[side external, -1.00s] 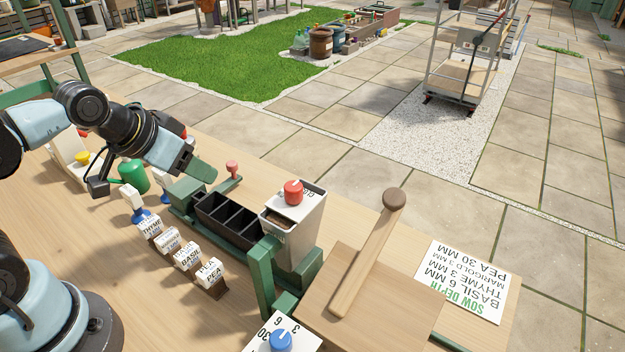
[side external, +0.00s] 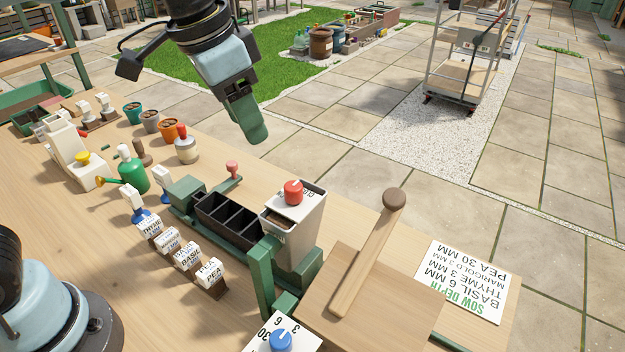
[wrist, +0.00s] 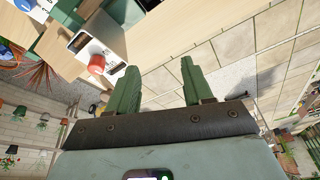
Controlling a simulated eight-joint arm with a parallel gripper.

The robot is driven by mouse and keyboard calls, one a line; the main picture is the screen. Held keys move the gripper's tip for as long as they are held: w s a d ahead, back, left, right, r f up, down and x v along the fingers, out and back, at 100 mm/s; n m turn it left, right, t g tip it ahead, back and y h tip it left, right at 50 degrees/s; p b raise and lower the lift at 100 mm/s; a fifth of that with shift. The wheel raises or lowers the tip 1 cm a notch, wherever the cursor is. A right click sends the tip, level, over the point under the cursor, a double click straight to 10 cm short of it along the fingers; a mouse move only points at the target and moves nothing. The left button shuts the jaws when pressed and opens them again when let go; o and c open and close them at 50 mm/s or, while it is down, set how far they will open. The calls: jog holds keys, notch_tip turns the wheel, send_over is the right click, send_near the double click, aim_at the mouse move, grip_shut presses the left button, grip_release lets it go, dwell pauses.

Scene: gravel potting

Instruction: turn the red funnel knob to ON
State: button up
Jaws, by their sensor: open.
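The red funnel knob (side external: 293,192) sits on the white top plate of the grey funnel (side external: 297,235) in the side external view. Lettering on the plate is partly hidden by the knob. The knob also shows in the wrist view (wrist: 97,65), left of my gripper's fingers. My gripper (side external: 254,138) is raised above the far edge of the bench, up and to the left of the knob and apart from it. In the wrist view my gripper (wrist: 158,75) has its two green fingers apart with nothing between them.
A black compartment tray (side external: 228,222) stands beside the funnel. A wooden mallet (side external: 365,255) lies on a board at right. A blue knob (side external: 281,341) is at the front.

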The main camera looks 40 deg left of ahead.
aim_at(293, 185)
jog(key=s+d+r+m+g+y, duration=0.1)
jog(key=s+d+r+m+g, duration=0.2)
jog(key=d+r, duration=0.55)
jog(key=shift+m, duration=0.6)
jog(key=f, duration=0.9)
jog(key=d+f, duration=0.1)
jog(key=f, duration=0.3)
jog(key=shift+w+f, duration=0.2)
jog(key=shift+w, duration=0.2)
grip_shut()
